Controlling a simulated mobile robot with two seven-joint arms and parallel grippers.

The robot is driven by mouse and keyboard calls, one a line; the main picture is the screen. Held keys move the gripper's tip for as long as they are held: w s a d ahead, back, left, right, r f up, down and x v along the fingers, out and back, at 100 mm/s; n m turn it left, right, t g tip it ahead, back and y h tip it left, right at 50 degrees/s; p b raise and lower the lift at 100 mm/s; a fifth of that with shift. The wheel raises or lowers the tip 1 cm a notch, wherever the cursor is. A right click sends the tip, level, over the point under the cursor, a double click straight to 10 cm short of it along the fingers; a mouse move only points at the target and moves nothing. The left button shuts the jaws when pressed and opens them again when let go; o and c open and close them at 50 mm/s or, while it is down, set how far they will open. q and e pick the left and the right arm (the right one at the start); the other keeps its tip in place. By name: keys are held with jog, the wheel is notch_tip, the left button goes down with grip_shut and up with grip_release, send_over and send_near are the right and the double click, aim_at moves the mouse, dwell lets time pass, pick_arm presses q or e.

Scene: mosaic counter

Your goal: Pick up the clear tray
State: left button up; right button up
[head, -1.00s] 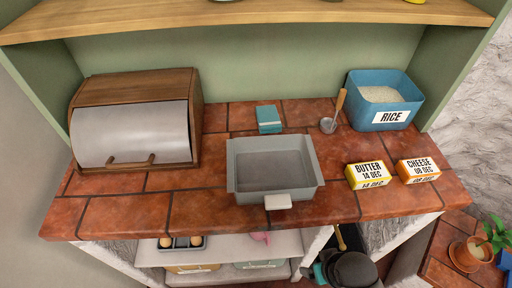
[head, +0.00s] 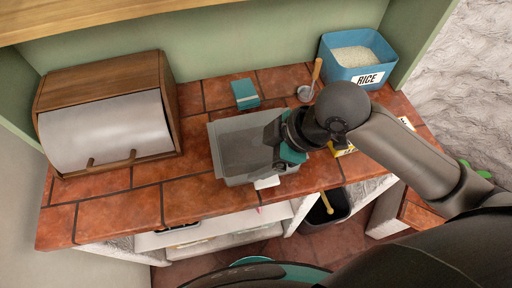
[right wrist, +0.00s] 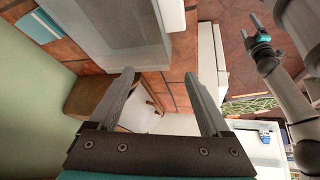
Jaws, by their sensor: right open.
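The clear tray (head: 228,137), a grey see-through rectangular bin with a pale front handle (head: 267,182), sits on the tiled counter. In the right wrist view its grey wall (right wrist: 118,30) fills the upper middle. My right gripper (head: 275,140) is at the tray's right side and hides part of it in the head view. Its two fingers (right wrist: 160,78) are spread with nothing between them. I cannot tell whether they touch the tray. My left gripper (right wrist: 262,42) seems to show small at the upper right of the right wrist view, away from the counter; its jaws are unclear.
A wooden bread box (head: 108,115) stands left of the tray. A teal box (head: 245,93) lies behind it. A scoop (head: 310,85) and a blue rice bin (head: 357,58) are at the back right. My right arm mostly hides the yellow butter box (head: 345,151). A shelf overhangs the back.

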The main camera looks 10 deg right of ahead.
jog(key=d+r+n+g+h, duration=0.1)
jog(key=d+r+n+g, duration=0.25)
jog(key=d, duration=0.35)
jog(key=b, duration=0.1)
send_over(274, 177)
jog(key=shift+t, duration=0.35)
notch_tip(274, 177, down, 8)
jog(key=shift+r, duration=0.1)
jog(key=shift+b+x, duration=0.4)
jog(key=shift+x, duration=2.4)
jog(key=shift+d, duration=0.1)
grip_shut()
jog(key=shift+w, duration=0.1)
